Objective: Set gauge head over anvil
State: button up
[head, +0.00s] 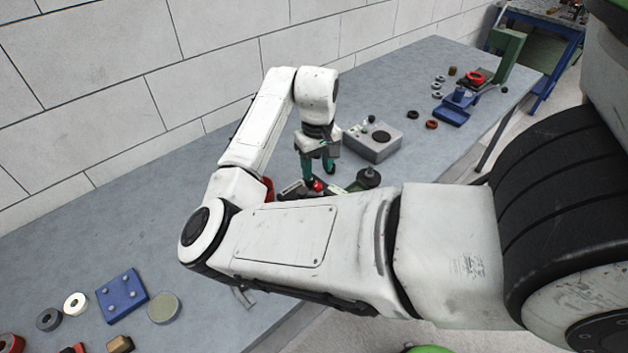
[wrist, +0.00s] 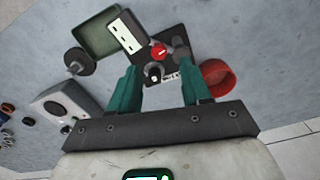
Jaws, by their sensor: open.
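My gripper (wrist: 160,90) is open, its two teal fingers spread and pointing down at a small black-based fixture (wrist: 170,62) on the bench. The fixture carries a red knob (wrist: 158,51), dark round parts and a pale slotted block (wrist: 131,34). I cannot tell which part is the gauge head and which the anvil. Nothing shows held between the fingers; whether they touch the fixture is unclear. In the head view my gripper (head: 318,172) is above the bench beside the red knob (head: 318,186), and my forearm hides much of the fixture.
A green tray (wrist: 95,43), a dark disc with a stem (wrist: 78,62) and a red bowl (wrist: 217,77) stand close around the fixture. A grey box (head: 373,142) is just behind. A blue block (head: 122,296) and rings lie front left. The left bench is mostly clear.

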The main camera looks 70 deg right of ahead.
aim_at(317, 185)
jog(key=shift+f, duration=2.75)
jog(key=shift+c, duration=0.2)
grip_shut()
